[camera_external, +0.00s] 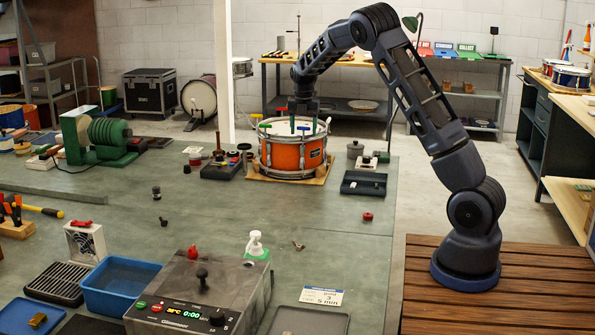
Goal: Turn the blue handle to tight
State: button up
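An orange snare drum (285,155) with a white head stands on a wooden board (318,178) at the back of the green bench. Small coloured handles stand around its rim, including a red handle (283,109) and a green handle (265,126). A small bluish handle (303,128) seems to be at the near rim, but its colour is hard to make out. My gripper (303,110) points down over the drum head, behind the near rim. Its fingers are dark and small here, so their opening and any contact with a handle cannot be made out.
A black block with knobs (222,168) stands left of the drum. A dark tray (364,184) and a grey pot (355,149) are to its right. A grey machine (200,290) and a blue bin (119,287) fill the front. The bench middle is mostly clear.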

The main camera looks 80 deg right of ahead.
jog(key=c, duration=0.8)
jog(key=shift+o, duration=0.3)
jog(key=shift+m, duration=0.4)
